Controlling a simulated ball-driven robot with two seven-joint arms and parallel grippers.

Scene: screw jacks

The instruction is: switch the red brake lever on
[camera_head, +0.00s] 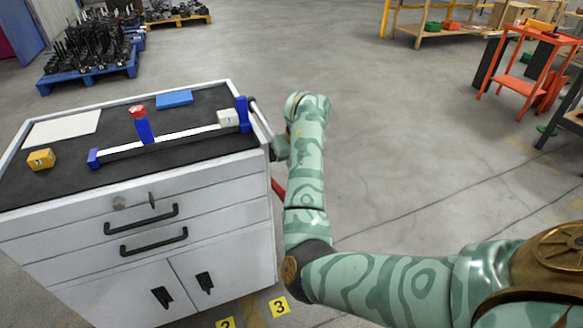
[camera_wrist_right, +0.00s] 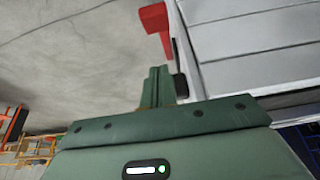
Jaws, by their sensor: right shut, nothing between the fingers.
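The red brake lever (camera_head: 278,188) shows in the head view as a short red piece low beside the cabinet's right side, partly hidden behind my right arm. In the right wrist view the red lever (camera_wrist_right: 154,20) is a bent red bar at the top, against the white cabinet side. My right gripper (camera_wrist_right: 157,84) is shut and empty, its fingers just below the lever's end in that picture; a gap shows between them. In the head view my right gripper (camera_head: 280,147) is mostly hidden behind my forearm, beside the cabinet. My left gripper is not in view.
The white cabinet (camera_head: 215,189) has a dark top carrying a rail with blue ends (camera_head: 165,140), a red-topped blue post (camera_head: 142,127), a yellow block (camera_head: 41,159) and a blue plate (camera_head: 174,98). Open floor lies to the right.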

